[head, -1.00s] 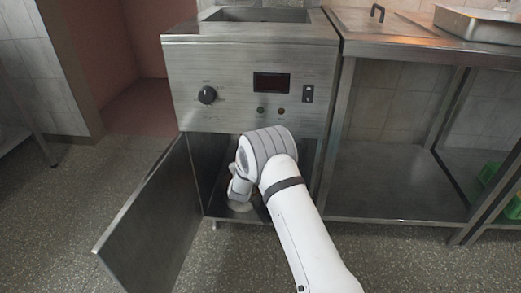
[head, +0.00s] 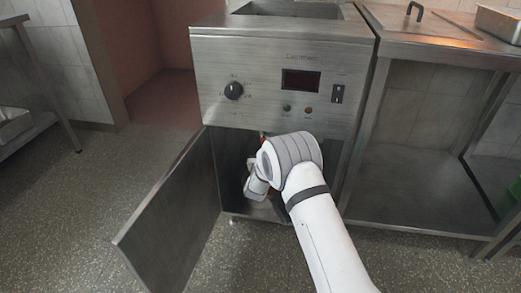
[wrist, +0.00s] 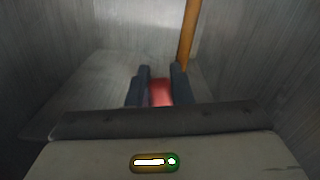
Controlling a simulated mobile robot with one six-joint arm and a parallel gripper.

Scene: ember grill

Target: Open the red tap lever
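The red tap lever (wrist: 160,92) shows only in part in the wrist view, as a red piece between the two dark fingers of my gripper (wrist: 161,72). The fingers stand apart, one on each side of the red. I cannot tell whether they press on it. In the head view my gripper is hidden behind my own white wrist inside the open lower cabinet (head: 232,180). The lever cannot be made out clearly there.
An orange-brown pipe (wrist: 189,35) stands close by the right finger, and grey metal walls enclose the space. The cabinet door (head: 170,220) hangs open to the left. A control panel (head: 275,85) is above the opening. An open steel table (head: 420,185) is to the right.

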